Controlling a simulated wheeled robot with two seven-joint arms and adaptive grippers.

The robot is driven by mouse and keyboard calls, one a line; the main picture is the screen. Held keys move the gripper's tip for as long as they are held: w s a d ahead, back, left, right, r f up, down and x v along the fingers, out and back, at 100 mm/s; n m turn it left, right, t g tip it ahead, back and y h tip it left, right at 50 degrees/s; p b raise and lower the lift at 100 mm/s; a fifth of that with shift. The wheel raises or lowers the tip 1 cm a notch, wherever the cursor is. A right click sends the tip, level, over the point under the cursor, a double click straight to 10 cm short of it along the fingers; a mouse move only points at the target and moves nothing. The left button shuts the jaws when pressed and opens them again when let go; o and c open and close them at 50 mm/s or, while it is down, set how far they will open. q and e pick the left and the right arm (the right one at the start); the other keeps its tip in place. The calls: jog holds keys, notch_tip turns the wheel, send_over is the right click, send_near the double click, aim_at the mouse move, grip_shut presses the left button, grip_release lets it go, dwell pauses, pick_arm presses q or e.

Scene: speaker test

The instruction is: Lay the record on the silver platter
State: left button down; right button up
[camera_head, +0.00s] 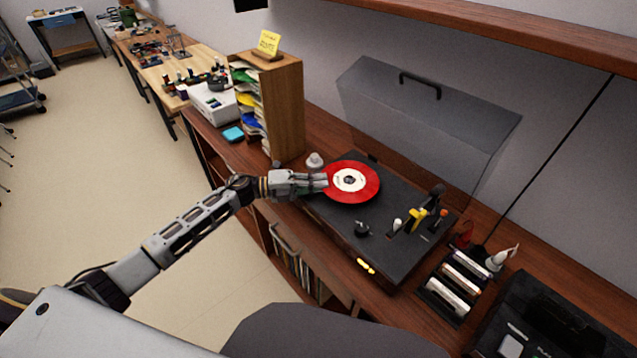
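The red record (366,191) with its white label lies flat over the left part of the black turntable (375,240). It covers the place of the silver platter, which I cannot see. My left gripper (323,184) reaches in from the left, with its fingertips together at the record's left edge. It appears shut on that edge. I cannot tell whether the record touches the platter or is held just above it. My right gripper is not in view.
The turntable's clear lid (430,115) stands raised behind. A yellow-marked tonearm (417,218) is at the deck's right. A wooden sorter (283,105) stands left behind my gripper. A tray of bottles (447,297) and a black device (550,325) crowd the right.

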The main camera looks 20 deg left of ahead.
pick_arm(q)
jog(key=c, duration=1.8)
grip_release()
jog(key=shift+o, duration=1.2)
jog(key=shift+c, duration=1.2)
jog(key=shift+s+a, duration=0.2)
jog(key=shift+a, duration=0.2)
jog(key=shift+v, duration=0.8)
jog(key=shift+s+a, duration=0.15)
jog(key=shift+a, duration=0.25)
jog(key=shift+v, duration=0.95)
jog(key=shift+s+a, duration=0.15)
jog(key=shift+a, duration=0.25)
jog(key=shift+s+a, duration=0.2)
jog(key=shift+a, duration=0.25)
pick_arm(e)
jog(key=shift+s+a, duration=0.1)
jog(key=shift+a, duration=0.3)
